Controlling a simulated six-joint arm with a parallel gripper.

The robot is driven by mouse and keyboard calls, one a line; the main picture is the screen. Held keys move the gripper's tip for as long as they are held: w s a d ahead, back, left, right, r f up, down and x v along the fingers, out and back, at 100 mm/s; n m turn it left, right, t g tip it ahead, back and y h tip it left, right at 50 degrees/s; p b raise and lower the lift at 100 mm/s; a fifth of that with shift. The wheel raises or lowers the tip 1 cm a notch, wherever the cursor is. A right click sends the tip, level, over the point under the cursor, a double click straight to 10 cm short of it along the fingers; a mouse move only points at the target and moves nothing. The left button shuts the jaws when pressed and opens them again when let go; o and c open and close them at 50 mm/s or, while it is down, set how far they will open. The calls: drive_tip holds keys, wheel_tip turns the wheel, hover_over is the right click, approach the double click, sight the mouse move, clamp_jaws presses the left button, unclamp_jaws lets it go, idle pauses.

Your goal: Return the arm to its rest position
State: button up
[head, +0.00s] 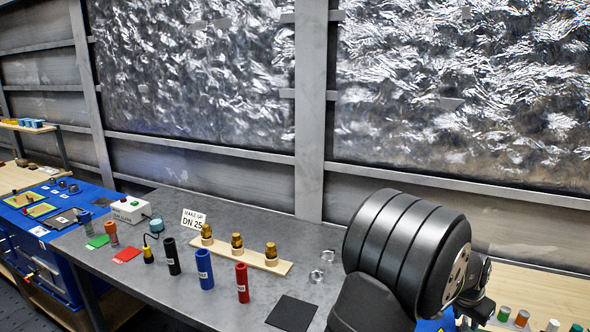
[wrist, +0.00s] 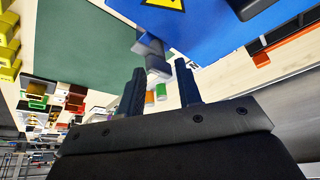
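My gripper (wrist: 160,85) shows in the wrist view with its two dark fingers spread well apart. It is open and I see nothing held between them. Beyond the fingers are a grey block-like thing (wrist: 153,52) and small orange and green cylinders, apparently in the background. In the head view my arm's big black joint fills the lower right, over the right part of the grey bench (head: 190,270). My fingers cannot be made out there.
Black (head: 172,256), blue (head: 205,268) and red (head: 242,282) cylinders stand on the bench. Behind them is a wooden strip (head: 220,250) with brass fittings and a "DN 25" sign (head: 193,220). A black square (head: 291,313) lies in front. Small coloured cylinders (head: 522,318) stand at right.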

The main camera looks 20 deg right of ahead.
drive_tip(key=shift+w+m+g, duration=0.15)
drive_tip(key=shift+m+g, duration=0.75)
drive_tip(key=shift+m, duration=1.6)
drive_tip(key=shift+w+m+g+y, duration=0.1)
drive_tip(key=shift+m+g+y, duration=0.25)
drive_tip(key=shift+m, duration=0.9)
drive_tip(key=shift+m+g+y, duration=0.15)
drive_tip(key=shift+m+g, duration=0.4)
drive_tip(key=shift+m, duration=0.7)
drive_tip(key=shift+r, duration=0.1)
drive_tip(key=shift+w+a+r+n, duration=0.2)
drive_tip(key=shift+n, duration=0.1)
drive_tip(key=s+a+r+n+t, duration=0.2)
drive_tip(key=s+r+n+t, duration=0.1)
drive_tip(key=r+n, duration=0.5)
drive_tip(key=s+a+r+n+t, duration=0.2)
drive_tip(key=a+r+n+t, duration=0.1)
drive_tip(key=r+n, duration=0.4)
drive_tip(key=x, duration=1.7)
drive_tip(key=shift+s+d, duration=0.3)
drive_tip(key=shift+s, duration=0.1)
